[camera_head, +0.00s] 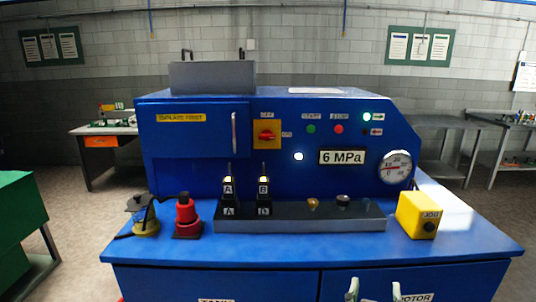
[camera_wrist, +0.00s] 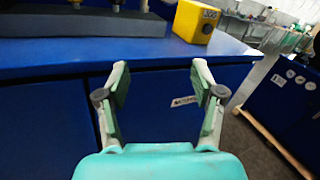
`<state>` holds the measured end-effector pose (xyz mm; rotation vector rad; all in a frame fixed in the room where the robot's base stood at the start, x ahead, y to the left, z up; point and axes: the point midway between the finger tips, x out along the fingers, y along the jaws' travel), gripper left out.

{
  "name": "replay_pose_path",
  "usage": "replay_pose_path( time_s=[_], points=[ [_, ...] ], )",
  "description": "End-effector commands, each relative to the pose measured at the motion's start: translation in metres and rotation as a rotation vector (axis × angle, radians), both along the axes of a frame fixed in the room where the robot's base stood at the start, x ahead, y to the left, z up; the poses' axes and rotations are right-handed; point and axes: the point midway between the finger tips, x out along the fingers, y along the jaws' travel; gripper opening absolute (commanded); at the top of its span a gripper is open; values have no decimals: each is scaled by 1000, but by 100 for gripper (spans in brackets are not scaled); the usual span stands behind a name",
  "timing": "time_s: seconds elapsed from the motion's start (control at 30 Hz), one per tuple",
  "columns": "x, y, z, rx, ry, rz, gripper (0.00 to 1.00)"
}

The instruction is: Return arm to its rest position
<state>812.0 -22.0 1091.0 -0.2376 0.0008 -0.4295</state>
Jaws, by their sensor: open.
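My gripper (camera_head: 376,289) shows only as two pale fingertips at the bottom edge of the head view, in front of the blue bench's lower doors. In the wrist view my gripper (camera_wrist: 160,85) is open, its two green-padded fingers apart with nothing between them. It points at the blue front of the bench (camera_wrist: 60,100), below the top edge. The rest of my arm is out of the head view.
The blue bench (camera_head: 470,238) carries a grey rack (camera_head: 300,220), a yellow JOG box (camera_head: 418,215), a red device (camera_head: 187,216) and a dark tool with a yellow base (camera_head: 146,225). A panel (camera_head: 290,130) reads 6 MPa. A green cabinet (camera_head: 18,235) stands left.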

Motion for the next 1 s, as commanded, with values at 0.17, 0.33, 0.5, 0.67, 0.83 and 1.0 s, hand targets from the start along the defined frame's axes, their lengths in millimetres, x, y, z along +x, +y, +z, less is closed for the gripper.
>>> replay_pose_path(
  time_s=[0.17,0.33,0.5,0.67,0.83,1.0],
  points=[
    [-28,-26,-19,-161,36,-97,67],
    [-65,-49,-32,-382,80,-197,67],
    [-100,-62,-41,-614,133,-272,67],
    [-132,-67,-48,-843,192,-318,67],
    [-163,-64,-56,-1093,259,-340,67],
    [-192,-55,-66,-1348,331,-333,67]
  ],
)
